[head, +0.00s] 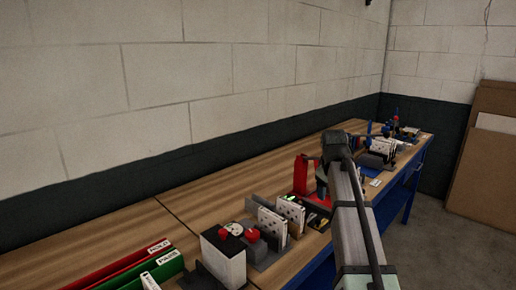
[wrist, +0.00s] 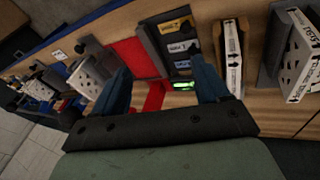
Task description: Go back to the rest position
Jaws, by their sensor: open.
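My gripper shows in the wrist view (wrist: 160,92), with its two blue fingers spread wide apart and nothing between them. It hangs over the bench, above a red fixture (wrist: 138,58) and a dark panel (wrist: 180,45) with several small labels and a lit green display. In the head view my arm reaches out over the bench, and my gripper's fingers are hidden behind it. White boxed filters (head: 290,213) stand in grey holders on the bench. One white box (wrist: 229,55) stands upright just right of my gripper in the wrist view.
The wooden bench (head: 205,190) runs along a block wall. Red and green bins (head: 115,272) lie at the near left, beside a white box with a black top (head: 222,255) and red buttons (head: 251,235). More holders (head: 395,130) stand at the far end. Cardboard sheets (head: 490,150) lean at right.

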